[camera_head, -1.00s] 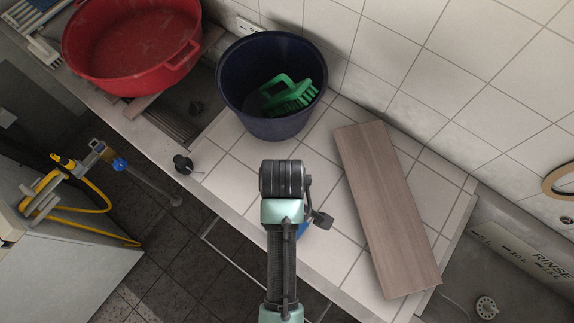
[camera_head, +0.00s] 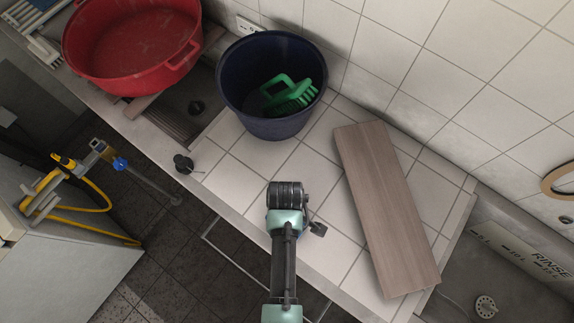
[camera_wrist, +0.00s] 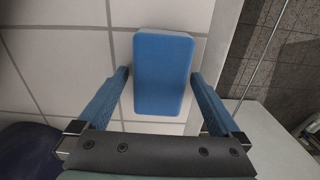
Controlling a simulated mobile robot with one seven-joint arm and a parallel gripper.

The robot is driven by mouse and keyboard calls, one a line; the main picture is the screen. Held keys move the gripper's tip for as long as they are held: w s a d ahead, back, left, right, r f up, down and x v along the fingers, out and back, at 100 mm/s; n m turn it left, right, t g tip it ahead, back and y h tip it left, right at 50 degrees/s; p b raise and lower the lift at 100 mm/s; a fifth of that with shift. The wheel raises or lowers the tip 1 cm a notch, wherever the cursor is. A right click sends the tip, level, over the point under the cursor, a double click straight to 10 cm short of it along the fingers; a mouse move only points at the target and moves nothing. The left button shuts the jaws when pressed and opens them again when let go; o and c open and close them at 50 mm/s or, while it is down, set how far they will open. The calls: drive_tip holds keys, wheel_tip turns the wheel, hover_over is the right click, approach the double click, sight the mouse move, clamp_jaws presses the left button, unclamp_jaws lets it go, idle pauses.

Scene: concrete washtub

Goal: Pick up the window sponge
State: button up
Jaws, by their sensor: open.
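The window sponge, a blue rectangular block (camera_wrist: 163,72), lies on the white tiled counter near its edge in the wrist view. My gripper (camera_wrist: 160,82) is open, with one blue finger on each side of the sponge's near part. Gaps show between the sponge and both fingers, and nothing is held. How high the fingertips are above the tiles is hard to tell. In the head view my arm's wrist covers the sponge and the fingers.
A dark blue bucket (camera_head: 232,98) with a green brush (camera_head: 291,97) stands on the counter (camera_head: 232,185). A wooden board (camera_head: 385,205) lies to the right, beside a sink (camera_head: 515,270). A red tub (camera_head: 88,82) is at upper left. A black stopper (camera_head: 183,163) lies near the counter edge.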

drive_tip(key=c, duration=1.3)
drive_tip(key=shift+o, duration=0.2)
wheel_tip(320, 180, up, 10)
drive_tip(key=shift+r, duration=0.1)
